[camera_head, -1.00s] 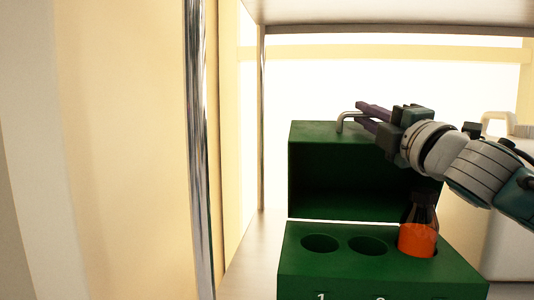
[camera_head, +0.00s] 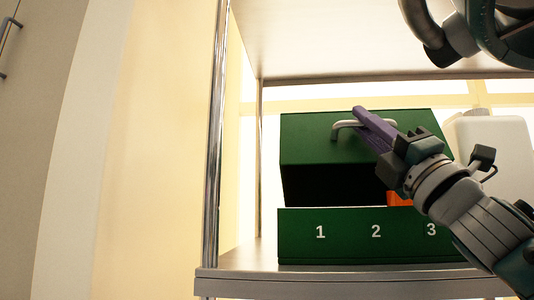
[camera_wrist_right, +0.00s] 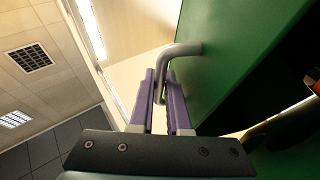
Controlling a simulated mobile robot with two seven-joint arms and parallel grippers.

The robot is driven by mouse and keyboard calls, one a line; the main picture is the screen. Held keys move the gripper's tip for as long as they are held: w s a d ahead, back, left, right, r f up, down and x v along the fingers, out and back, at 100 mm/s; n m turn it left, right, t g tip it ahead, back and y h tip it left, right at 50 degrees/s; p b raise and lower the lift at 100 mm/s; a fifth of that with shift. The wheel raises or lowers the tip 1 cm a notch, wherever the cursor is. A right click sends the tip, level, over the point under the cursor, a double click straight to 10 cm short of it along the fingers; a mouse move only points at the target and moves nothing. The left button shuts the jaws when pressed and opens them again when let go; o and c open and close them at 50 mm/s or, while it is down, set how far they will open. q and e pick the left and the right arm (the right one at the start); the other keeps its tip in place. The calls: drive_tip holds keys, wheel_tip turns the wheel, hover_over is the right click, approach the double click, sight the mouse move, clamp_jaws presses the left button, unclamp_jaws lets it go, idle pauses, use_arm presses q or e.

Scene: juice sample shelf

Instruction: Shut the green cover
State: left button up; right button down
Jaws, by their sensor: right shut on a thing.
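The green cover (camera_head: 305,148) is hinged above the green box (camera_head: 300,250) and stands partly open, with a dark gap between its front edge and the box. Its metal handle (camera_head: 343,126) sits on its outer face. My right gripper (camera_head: 361,118) has its purple fingers shut on the handle. In the right wrist view, the handle (camera_wrist_right: 182,51) passes between the fingertips (camera_wrist_right: 161,80). An orange juice bottle (camera_head: 399,199) stands in the box at the third place, mostly hidden behind my gripper and the box front. My left gripper is not in view.
The box stands on a shelf (camera_head: 240,285) with a metal post (camera_head: 215,150) at left and another shelf board (camera_head: 320,40) above. A white container (camera_head: 500,140) stands behind my right arm. Shelf space left of the box is free.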

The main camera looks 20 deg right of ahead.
use_arm(q)
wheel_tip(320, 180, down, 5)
drive_tip(key=b, duration=0.4)
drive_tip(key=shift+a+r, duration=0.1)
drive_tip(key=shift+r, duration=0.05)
use_arm(e)
wheel_tip(320, 180, down, 8)
drive_tip(key=s+a, duration=0.1)
drive_tip(key=s, duration=0.2)
drive_tip(key=shift+a+r, duration=0.25)
drive_tip(key=shift+a, duration=0.1)
drive_tip(key=shift+w, duration=0.1)
drive_tip(key=c, duration=1.2)
unclamp_jaws()
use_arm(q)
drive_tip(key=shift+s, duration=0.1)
use_arm(e)
drive_tip(key=shift+o, duration=0.2)
drive_tip(key=shift+f, duration=0.1)
